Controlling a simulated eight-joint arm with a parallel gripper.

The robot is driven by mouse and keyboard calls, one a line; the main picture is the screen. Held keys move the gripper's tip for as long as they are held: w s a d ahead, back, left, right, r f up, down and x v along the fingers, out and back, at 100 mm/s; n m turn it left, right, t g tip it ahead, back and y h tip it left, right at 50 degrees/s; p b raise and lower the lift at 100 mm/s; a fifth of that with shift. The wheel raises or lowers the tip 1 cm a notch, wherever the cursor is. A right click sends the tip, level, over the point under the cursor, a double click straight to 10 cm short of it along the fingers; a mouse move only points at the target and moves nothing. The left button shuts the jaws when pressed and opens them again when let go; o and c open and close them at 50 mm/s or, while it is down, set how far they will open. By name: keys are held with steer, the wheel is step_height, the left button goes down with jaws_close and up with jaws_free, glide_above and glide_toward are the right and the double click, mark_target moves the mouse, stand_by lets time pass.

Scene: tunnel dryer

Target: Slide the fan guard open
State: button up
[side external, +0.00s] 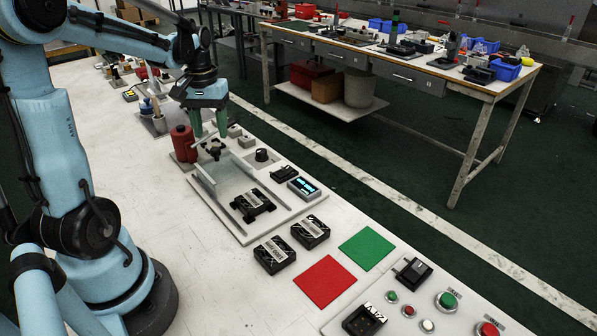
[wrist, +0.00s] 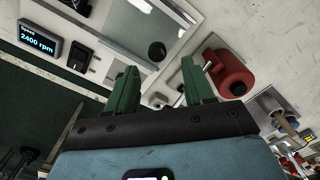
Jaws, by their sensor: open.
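The fan guard seems to be the pale, partly clear panel with long edges (side external: 206,186) on the grey base plate. A black knob (side external: 214,151) stands at its far end. My gripper (side external: 209,132) is open and empty, with its green fingers pointing down above the far end near this knob. In the wrist view, a round black knob (wrist: 157,51) shows just beyond the gap between the open fingertips (wrist: 160,68), apart from them. A black fan (side external: 253,204) sits at the near end of the base plate. The guard's exact outline is hard to tell.
A red canister (side external: 183,144) stands close left of the fingers. A dial (side external: 262,156), a switch (side external: 284,174) and a speed display (side external: 303,188) line the plate's right side. Two loose fans (side external: 274,254) (side external: 310,231) and red and green mats (side external: 325,281) (side external: 367,249) lie nearer.

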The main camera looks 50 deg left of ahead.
step_height(320, 180, up, 8)
steer(key=shift+f, duration=0.25)
steer(key=d+f+m+t, duration=0.2)
steer(key=d+m+t, duration=0.1)
steer(key=d, duration=0.8)
steer(key=d+f+m+t, duration=0.3)
steer(key=d+m, duration=0.3)
steer(key=d, duration=0.6)
steer(key=shift+s+f+t, duration=0.3)
steer(key=shift+t, duration=0.3)
